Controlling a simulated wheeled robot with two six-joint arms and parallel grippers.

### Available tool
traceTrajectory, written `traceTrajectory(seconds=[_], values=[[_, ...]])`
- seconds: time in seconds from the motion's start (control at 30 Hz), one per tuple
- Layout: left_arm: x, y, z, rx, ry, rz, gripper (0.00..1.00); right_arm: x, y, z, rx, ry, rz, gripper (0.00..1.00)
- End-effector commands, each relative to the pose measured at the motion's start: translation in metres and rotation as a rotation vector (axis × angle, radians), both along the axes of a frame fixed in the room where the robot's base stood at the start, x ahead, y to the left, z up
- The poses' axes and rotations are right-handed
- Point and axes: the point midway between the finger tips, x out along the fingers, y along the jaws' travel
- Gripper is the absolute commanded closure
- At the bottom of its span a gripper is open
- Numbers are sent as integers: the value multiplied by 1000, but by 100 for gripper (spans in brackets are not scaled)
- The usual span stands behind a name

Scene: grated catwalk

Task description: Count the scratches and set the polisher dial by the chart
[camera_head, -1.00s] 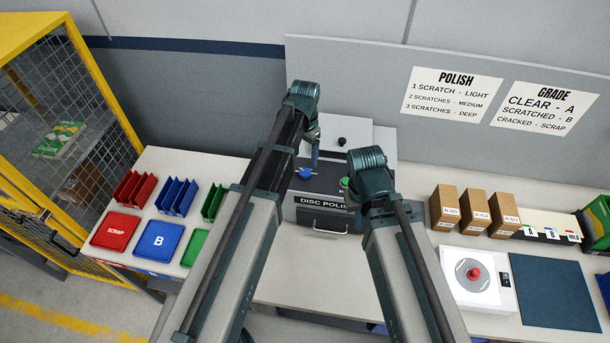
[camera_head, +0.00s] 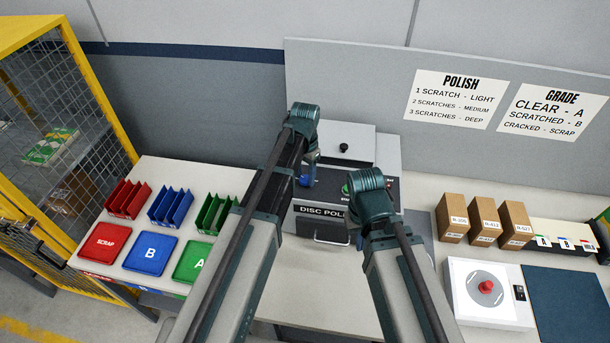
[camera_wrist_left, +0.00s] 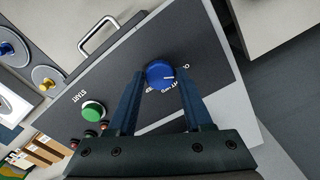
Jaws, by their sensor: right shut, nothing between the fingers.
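The disc polisher (camera_head: 319,212) stands at the back of the bench, with a blue dial (camera_head: 306,176) and a green start button (camera_head: 346,188). In the left wrist view the dial (camera_wrist_left: 160,73) sits between the fingers of my left gripper (camera_wrist_left: 160,77), which are apart; I cannot tell whether they touch it. The dial's white mark points right in that view; its labels are partly covered. The left gripper (camera_head: 309,160) also shows in the head view. My right arm stands before the polisher, hiding its gripper. The POLISH chart (camera_head: 457,98) reads one scratch light, two medium, three deep.
A GRADE chart (camera_head: 553,112) hangs beside it. On the right are brown boxes (camera_head: 484,220), a white disc stand (camera_head: 466,303) with a red knob, and a dark blue mat (camera_head: 565,298). Scrap (camera_head: 107,243), B (camera_head: 151,254) and A trays lie left, near a yellow cage (camera_head: 104,95).

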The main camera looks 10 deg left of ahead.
Motion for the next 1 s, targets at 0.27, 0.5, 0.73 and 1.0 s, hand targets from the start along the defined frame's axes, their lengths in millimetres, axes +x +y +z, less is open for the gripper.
traceTrajectory(seconds=[0.27, 0.5, 0.73, 1.0], values=[[0, 0, 0, 0, 0, 0, 100, 0, 0, 0, 0, 0, 0, 100], [0, 0, 0, 0, 0, -15, 100, 0, 0, 0, 0, 0, 0, 100], [0, 0, 0, 0, 0, -117, 100, 0, 0, 0, 0, 0, 0, 100], [0, 0, 0, 0, 0, -352, 100, 0, 0, 0, 0, 0, 0, 100]])
